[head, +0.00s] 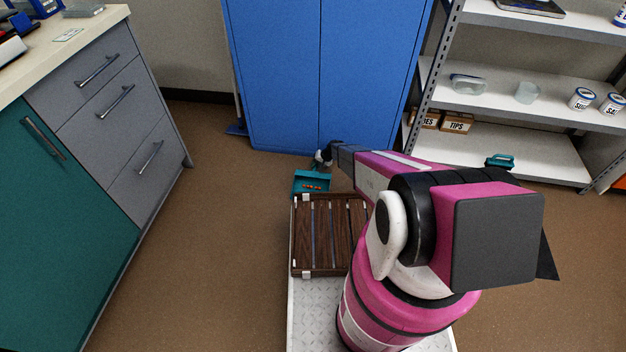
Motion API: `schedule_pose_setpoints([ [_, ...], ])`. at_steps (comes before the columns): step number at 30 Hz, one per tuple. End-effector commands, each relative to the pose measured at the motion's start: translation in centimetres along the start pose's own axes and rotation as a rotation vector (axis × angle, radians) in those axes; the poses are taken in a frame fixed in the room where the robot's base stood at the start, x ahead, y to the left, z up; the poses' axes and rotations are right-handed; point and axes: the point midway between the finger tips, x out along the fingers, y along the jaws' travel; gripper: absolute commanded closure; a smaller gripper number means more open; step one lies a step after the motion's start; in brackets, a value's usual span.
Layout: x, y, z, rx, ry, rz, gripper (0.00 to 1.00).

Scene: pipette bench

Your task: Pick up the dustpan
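The teal dustpan (312,183) shows in the head view near the middle, just beyond the front edge of a slatted wooden surface. Several small orange-red bits lie in its pan. Its handle side points toward the blue cabinet. My gripper (323,156) is at the far end of my arm, right by the handle side of the dustpan. It is small and partly hidden by my own wrist. I cannot tell whether its fingers touch the handle or are open or shut.
A blue cabinet (320,70) stands close behind the dustpan. White shelves (540,155) with jars and boxes stand at the right. A grey drawer unit (115,110) is at the left. Brown floor (215,220) is clear between the drawers and the slatted wooden surface (328,235).

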Motion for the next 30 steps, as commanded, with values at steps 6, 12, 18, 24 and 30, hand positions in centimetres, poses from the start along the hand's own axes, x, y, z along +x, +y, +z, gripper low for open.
schedule_pose_setpoints([
  [6,2.8,0.0,-0.1,-0.001,0.001,0.001,0.71],
  [12,2.8,0.0,0.0,0.000,0.001,0.000,0.71],
  [18,2.8,0.0,0.0,0.000,0.001,0.000,1.00],
  [24,2.8,0.0,0.0,0.000,0.001,0.000,1.00],
  [30,2.5,-0.2,0.0,0.000,0.001,0.000,1.00],
])
